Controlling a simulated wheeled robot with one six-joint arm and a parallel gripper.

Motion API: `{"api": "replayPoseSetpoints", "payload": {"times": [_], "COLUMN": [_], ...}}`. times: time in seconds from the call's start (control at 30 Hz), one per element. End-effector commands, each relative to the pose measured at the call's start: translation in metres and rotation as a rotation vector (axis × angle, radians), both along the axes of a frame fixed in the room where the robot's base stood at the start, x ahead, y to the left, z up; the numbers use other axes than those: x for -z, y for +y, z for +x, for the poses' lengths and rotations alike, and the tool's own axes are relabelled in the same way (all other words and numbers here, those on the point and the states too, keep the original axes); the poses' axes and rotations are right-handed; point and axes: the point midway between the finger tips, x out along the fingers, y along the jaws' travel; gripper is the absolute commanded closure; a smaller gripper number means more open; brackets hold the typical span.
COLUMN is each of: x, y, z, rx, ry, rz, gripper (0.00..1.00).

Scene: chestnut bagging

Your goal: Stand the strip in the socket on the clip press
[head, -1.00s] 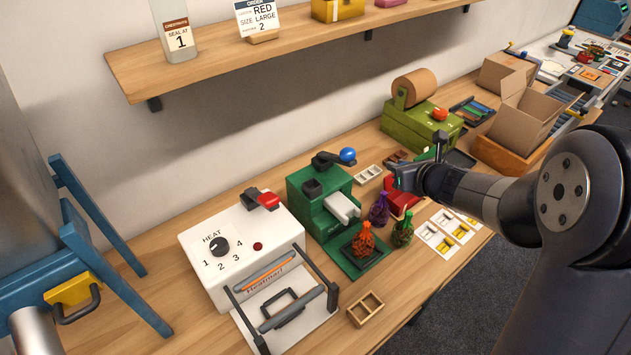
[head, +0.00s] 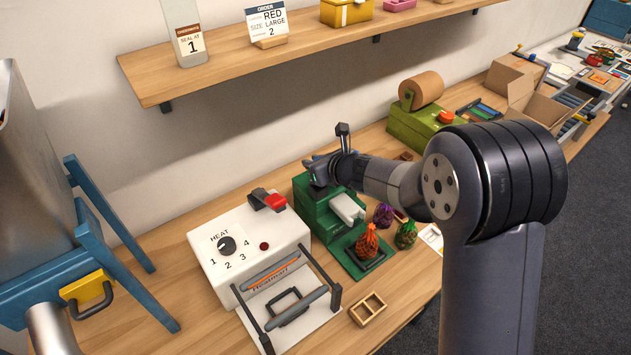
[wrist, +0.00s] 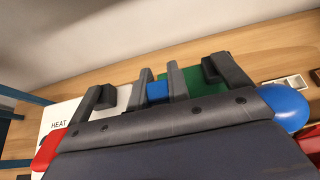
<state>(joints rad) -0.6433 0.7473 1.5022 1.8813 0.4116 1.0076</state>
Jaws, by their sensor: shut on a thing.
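The green clip press (head: 312,211) stands mid-bench with a white block (head: 346,208) on its front. My gripper (head: 316,170) is over the top of the press and covers its dark socket in the head view. In the wrist view my gripper (wrist: 160,92) is shut on a small blue strip (wrist: 157,91), held between the two fingers. The green press top (wrist: 206,72) shows behind them. The press lever's blue knob (wrist: 285,106) is at the right of that view. I cannot tell whether the strip touches the socket.
The white heat sealer (head: 250,245) with its red-tipped lever (head: 275,202) stands left of the press. Red, purple and green net bags (head: 367,241) are at the press's front and right. A small wooden tray (head: 368,309) lies in front. The shelf (head: 240,65) runs above.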

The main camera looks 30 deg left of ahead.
Motion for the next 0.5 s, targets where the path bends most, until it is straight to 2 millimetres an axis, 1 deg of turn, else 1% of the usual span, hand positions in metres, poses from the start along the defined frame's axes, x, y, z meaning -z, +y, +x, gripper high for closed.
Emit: {"api": "replayPoseSetpoints", "payload": {"times": [0.03,0.17,0.33,0.4,0.5], "x": [0.007,0.017,0.041,0.047,0.049], "y": [0.000,0.000,0.000,0.000,0.000], "z": [0.000,0.000,0.000,0.000,0.000], "rx": [0.000,0.000,0.001,0.000,0.000], "ry": [0.002,0.001,0.002,0.001,0.000], "rz": [0.000,0.001,-0.001,0.000,0.001], "gripper": [1.00,1.00,1.00,1.00,1.00]}}
